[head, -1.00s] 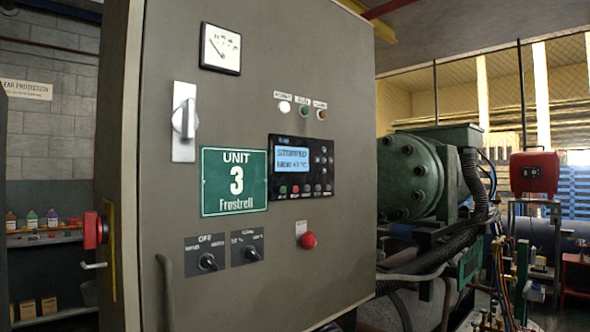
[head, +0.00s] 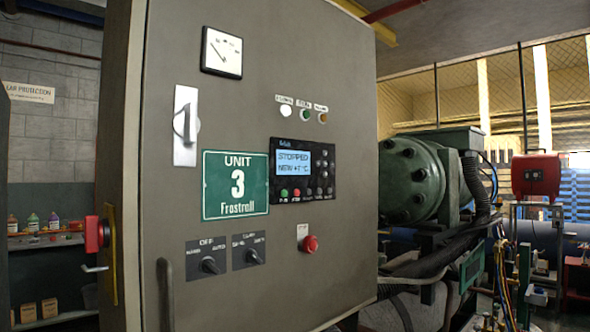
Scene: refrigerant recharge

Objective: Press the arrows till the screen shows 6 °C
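The controller (head: 303,171) is a black panel on the grey cabinet door, right of the green "UNIT 3 Frostrell" sign. Its lit blue screen (head: 294,162) reads "STOPPED" with a lower line that looks like "NEW +7 °C". A column of small round buttons (head: 325,165) runs right of the screen; their arrow marks are too small to read. A row below has a green button (head: 284,193), a red button (head: 297,192) and several dark ones. Neither of my grippers is in view.
The cabinet door (head: 240,290) also carries a gauge (head: 222,51), a silver handle (head: 186,126), two rotary switches (head: 209,265) and a red mushroom button (head: 310,243). A green compressor (head: 412,180) and hoses stand right of the cabinet. Shelves with bottles are at the left.

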